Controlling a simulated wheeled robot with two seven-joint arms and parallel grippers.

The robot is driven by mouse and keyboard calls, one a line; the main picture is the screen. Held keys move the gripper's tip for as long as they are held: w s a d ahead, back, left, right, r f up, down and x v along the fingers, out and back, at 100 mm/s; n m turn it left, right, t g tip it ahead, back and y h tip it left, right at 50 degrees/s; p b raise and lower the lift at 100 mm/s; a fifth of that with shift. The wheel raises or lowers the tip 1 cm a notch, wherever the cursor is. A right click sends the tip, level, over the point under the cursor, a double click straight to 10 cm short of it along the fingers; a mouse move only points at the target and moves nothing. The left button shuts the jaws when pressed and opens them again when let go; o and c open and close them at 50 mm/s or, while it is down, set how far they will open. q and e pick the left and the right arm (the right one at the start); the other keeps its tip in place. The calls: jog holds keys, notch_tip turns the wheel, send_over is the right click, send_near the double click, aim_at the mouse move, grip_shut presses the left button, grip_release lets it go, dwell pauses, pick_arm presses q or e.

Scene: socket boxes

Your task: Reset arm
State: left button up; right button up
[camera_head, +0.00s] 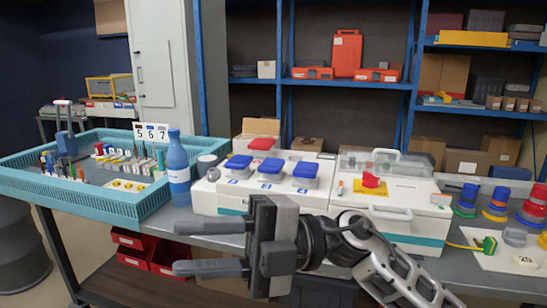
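My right gripper (178,247) is in the front middle, on an arm that comes in from the lower right. Its two dark fingers point left and are spread apart, with nothing between them. It shows in front of the table's front edge and hides part of the white box behind it. My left gripper is not in view. Three blue-lidded boxes (271,170) stand in a row on a white case (204,198). A small red-lidded box (261,144) is behind them.
A blue bottle (178,168) stands left of the white case. A teal tray (112,205) with small parts is at the left. A white machine (415,226) with a red knob is at the right. Coloured ring stacks (496,203) stand far right. Red bins (168,258) are below the table.

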jog(key=w+d+f+m+t+h+p, duration=0.1)
jog(key=w+d+f+m+t+h, duration=0.4)
jog(key=m+t, duration=0.8)
jog(key=w+d+f+m+t+h+p, duration=0.2)
jog(key=d+f+m+t, duration=0.55)
jog(key=m+t, duration=0.6)
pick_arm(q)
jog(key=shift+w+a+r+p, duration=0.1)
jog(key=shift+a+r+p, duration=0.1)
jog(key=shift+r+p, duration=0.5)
pick_arm(e)
jog(key=s+d+f+m+g+h, duration=0.4)
jog(key=s+f+g, duration=0.1)
jog(key=f, duration=0.5)
jog(key=s+d+f+m+g+h, duration=0.4)
jog(key=s+f, duration=0.4)
jog(key=f, duration=0.2)
jog(key=shift+s+d+m+g+h, duration=0.3)
jog(key=shift+d+m+g, duration=0.05)
jog(key=shift+d, duration=0.25)
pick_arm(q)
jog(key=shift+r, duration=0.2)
